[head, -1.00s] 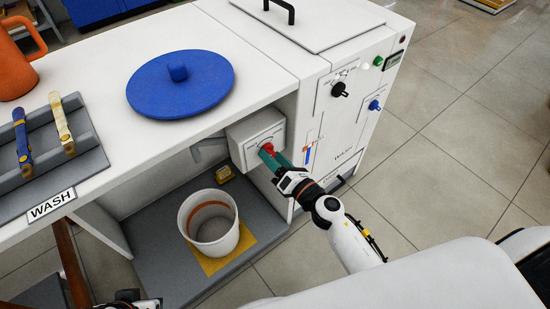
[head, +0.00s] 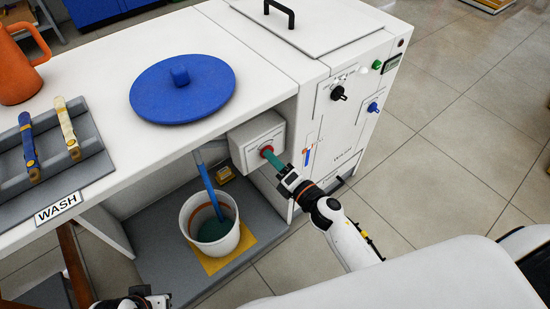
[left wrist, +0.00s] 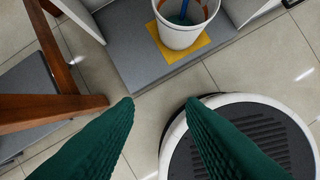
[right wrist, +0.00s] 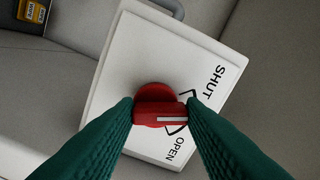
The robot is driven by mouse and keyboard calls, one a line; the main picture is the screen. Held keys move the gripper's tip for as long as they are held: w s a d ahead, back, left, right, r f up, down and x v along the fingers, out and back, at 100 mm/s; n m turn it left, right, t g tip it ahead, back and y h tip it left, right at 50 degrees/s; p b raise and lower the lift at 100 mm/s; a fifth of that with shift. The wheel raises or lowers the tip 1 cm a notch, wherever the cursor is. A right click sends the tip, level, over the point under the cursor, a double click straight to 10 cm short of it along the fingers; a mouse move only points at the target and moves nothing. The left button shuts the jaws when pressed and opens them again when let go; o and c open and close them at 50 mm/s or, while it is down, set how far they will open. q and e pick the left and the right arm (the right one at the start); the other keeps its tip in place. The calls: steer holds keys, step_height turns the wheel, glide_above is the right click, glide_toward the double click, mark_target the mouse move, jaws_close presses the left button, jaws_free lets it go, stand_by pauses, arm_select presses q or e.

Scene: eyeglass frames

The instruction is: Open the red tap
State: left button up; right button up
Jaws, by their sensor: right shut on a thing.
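The red tap (right wrist: 160,108) is a round knob with a bar handle on a white box (right wrist: 125,65) marked SHUT and OPEN. Its white mark points at the word OPEN side in the right wrist view. My right gripper (right wrist: 161,112) is shut on the tap's handle, one green finger on each side. In the head view the right gripper (head: 277,162) mostly hides the tap (head: 267,150). A blue stream (head: 207,180) runs from the grey spout into a white bucket (head: 190,222), with teal liquid inside. My left gripper (left wrist: 163,100) is open and empty, away from the tap.
The bucket stands on a yellow mat (head: 240,244) on a grey shelf. Above, the white counter (head: 110,75) holds a blue lid (head: 182,90), an orange jug (head: 20,60) and a grey rack (head: 90,160) with two strap-like pieces. Open floor lies to the right.

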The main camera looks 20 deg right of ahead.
arm_select(q)
steer(key=s+f+p, duration=0.2)
steer(key=f, duration=0.7)
steer(key=s+f+g+p, duration=0.1)
steer(key=f+p, duration=0.2)
steer(key=f, duration=0.6)
steer(key=shift+s+a+f, duration=0.15)
steer(key=shift+s+f, duration=0.05)
steer(key=shift+s, duration=0.15)
arm_select(e)
steer(key=shift+d+m, duration=0.15)
steer(key=shift+m, duration=2.55)
steer(key=shift+d+m, duration=0.1)
steer(key=shift+m, duration=2.6)
steer(key=o, duration=1)
arm_select(q)
steer(key=shift+s+a+f+p, duration=0.1)
steer(key=shift+s+f+p, duration=0.45)
steer(key=shift+f, duration=0.4)
arm_select(e)
steer(key=shift+v, duration=5.95)
